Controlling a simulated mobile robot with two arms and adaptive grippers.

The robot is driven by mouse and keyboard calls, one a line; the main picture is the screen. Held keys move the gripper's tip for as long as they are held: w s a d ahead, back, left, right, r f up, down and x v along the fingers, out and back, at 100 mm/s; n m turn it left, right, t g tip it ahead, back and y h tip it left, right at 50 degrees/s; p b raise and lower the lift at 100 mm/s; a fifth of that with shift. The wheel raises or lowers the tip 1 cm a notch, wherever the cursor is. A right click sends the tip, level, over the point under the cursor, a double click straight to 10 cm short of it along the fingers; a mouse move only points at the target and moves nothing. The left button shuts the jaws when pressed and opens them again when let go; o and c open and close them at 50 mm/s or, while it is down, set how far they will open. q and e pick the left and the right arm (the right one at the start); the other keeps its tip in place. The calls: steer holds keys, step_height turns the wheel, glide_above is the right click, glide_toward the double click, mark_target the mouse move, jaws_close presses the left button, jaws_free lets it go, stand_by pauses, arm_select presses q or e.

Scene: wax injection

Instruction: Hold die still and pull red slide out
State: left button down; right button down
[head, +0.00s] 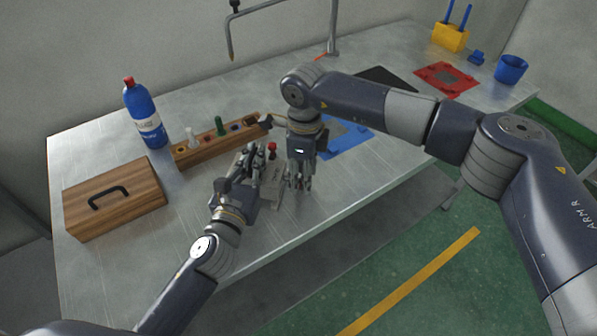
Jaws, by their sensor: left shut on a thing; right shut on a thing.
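The die (272,190) is a light grey block near the table's front edge, partly hidden by both grippers. A red knob (272,147) shows at its far end. My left gripper (252,158) is at the die's left side, shut on it. My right gripper (300,184) points down just right of the die, its fingers shut on a small part there. That part is hidden between the fingers; it appears to be the red slide, but its colour cannot be made out.
A blue mat (345,136) lies behind my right gripper. A red mat (446,79), a yellow holder (450,38) and a blue cup (511,68) are far right.

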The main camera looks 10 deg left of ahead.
steer(key=shift+d, duration=0.95)
steer(key=c, duration=0.8)
jaws_free()
steer(key=shift+c, duration=0.2)
steer(key=shift+r, duration=0.3)
step_height(320, 180, up, 11)
steer(key=shift+r, duration=0.15)
arm_select(q)
steer(key=c, duration=1.7)
jaws_free()
